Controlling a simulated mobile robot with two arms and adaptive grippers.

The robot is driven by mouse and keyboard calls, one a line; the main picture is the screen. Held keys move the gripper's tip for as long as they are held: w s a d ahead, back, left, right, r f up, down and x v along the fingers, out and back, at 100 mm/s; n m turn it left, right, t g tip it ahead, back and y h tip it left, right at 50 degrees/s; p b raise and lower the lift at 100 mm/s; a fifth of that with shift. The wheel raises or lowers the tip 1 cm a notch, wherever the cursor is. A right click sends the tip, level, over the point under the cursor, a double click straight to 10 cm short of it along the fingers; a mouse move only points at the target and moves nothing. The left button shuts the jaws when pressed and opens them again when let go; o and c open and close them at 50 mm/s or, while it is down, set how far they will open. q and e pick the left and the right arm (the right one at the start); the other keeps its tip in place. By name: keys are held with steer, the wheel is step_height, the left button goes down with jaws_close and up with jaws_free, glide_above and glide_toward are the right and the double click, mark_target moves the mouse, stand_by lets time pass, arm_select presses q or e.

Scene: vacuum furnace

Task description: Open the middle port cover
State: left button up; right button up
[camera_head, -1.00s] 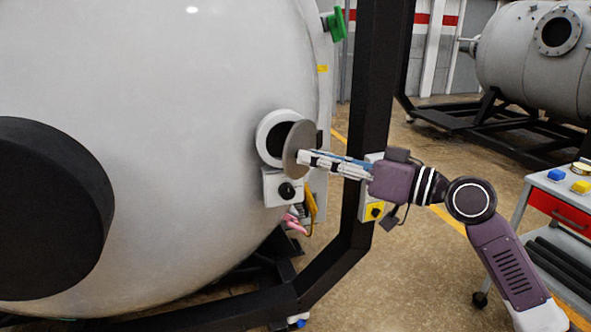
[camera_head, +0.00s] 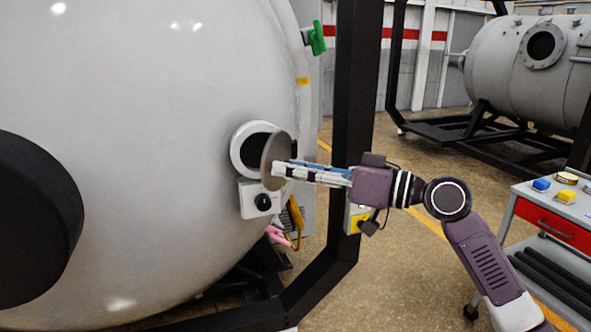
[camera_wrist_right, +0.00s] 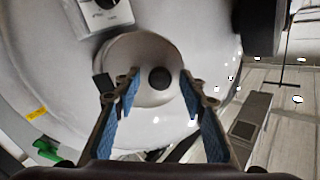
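The middle port is a white ring (camera_head: 237,150) with a dark opening on the side of the white furnace vessel. Its cover, a grey round disc (camera_head: 272,152), stands away from the ring, tilted and seen partly edge-on, so part of the opening shows. My right gripper (camera_head: 280,172) reaches in from the right, its fingertips at the disc's outer face. In the right wrist view the fingers are spread, with the cover (camera_wrist_right: 132,52) ahead and its dark round knob (camera_wrist_right: 159,78) between the tips. Whether the fingers touch the cover cannot be told. My left gripper is not in view.
A grey box with a black knob (camera_head: 262,202) sits just below the port. A black frame post (camera_head: 355,90) stands behind my right gripper. A large black round part (camera_head: 35,220) projects at left. A tool cart (camera_head: 555,222) stands at right.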

steer(key=shift+d, duration=0.1)
steer(key=v, duration=1.2)
steer(key=shift+c, duration=0.4)
